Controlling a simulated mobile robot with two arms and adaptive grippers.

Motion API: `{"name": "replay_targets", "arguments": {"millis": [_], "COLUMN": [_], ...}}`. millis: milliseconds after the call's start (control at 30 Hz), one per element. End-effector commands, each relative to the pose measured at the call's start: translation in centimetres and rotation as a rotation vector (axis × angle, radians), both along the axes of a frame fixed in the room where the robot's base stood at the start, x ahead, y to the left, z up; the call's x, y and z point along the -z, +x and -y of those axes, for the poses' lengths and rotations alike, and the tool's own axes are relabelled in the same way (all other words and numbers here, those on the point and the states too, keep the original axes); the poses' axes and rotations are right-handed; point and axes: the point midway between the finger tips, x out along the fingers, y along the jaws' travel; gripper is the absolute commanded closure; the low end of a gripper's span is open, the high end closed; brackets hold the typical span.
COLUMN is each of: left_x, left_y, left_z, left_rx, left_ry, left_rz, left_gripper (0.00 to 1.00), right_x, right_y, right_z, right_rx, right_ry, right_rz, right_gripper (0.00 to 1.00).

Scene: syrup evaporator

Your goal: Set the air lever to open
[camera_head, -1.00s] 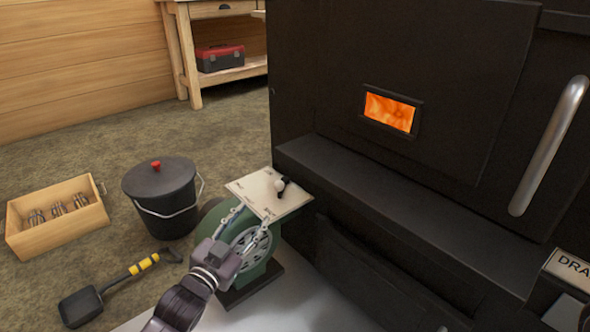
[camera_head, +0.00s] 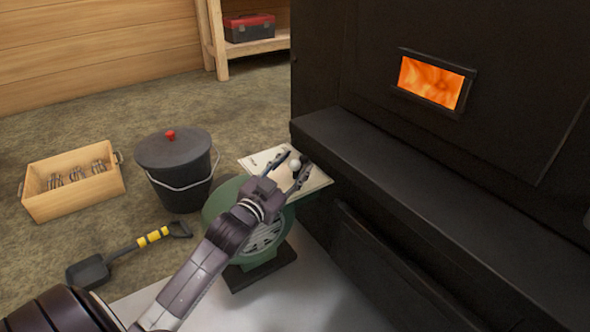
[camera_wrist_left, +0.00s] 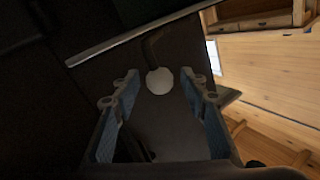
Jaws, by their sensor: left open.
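The air lever (camera_head: 295,164) has a round pale knob and stands at the marked plate (camera_head: 317,181) on top of the green blower (camera_head: 222,203). In the left wrist view the knob (camera_wrist_left: 159,81) sits on a dark bent stem between the fingertips. My left gripper (camera_head: 289,168) is open, with one finger on each side of the knob. I see no clear contact with either finger. The gripper hides part of the plate and its markings. My right gripper is not in view.
The black evaporator (camera_head: 420,185) with a glowing window (camera_head: 432,82) stands close on the right. A lidded bucket (camera_head: 175,165), a wooden crate (camera_head: 72,182) and a shovel (camera_head: 125,252) are on the floor at left. A red toolbox (camera_head: 249,28) is on a shelf behind.

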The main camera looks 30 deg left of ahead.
Motion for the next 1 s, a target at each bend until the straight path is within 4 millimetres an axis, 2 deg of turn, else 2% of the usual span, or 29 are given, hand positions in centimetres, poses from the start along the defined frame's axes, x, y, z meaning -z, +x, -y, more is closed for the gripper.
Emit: {"name": "replay_targets", "arguments": {"millis": [367, 733, 1000], "left_x": [-0.06, -0.04, -0.07], "left_y": [0.58, 0.56, 0.56], "left_z": [-0.02, -0.02, -0.02], "left_rx": [0.001, 0.0, 0.002], "left_ry": [0.0, 0.0, 0.0], "left_rz": [-0.001, 0.0, -0.001], "left_gripper": [0.6, 0.99, 1.0], "right_x": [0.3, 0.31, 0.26], "right_y": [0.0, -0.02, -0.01], "right_z": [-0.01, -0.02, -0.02], "right_rx": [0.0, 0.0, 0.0], "right_ry": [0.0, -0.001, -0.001], "right_rz": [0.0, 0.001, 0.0], "right_gripper": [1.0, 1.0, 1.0]}}
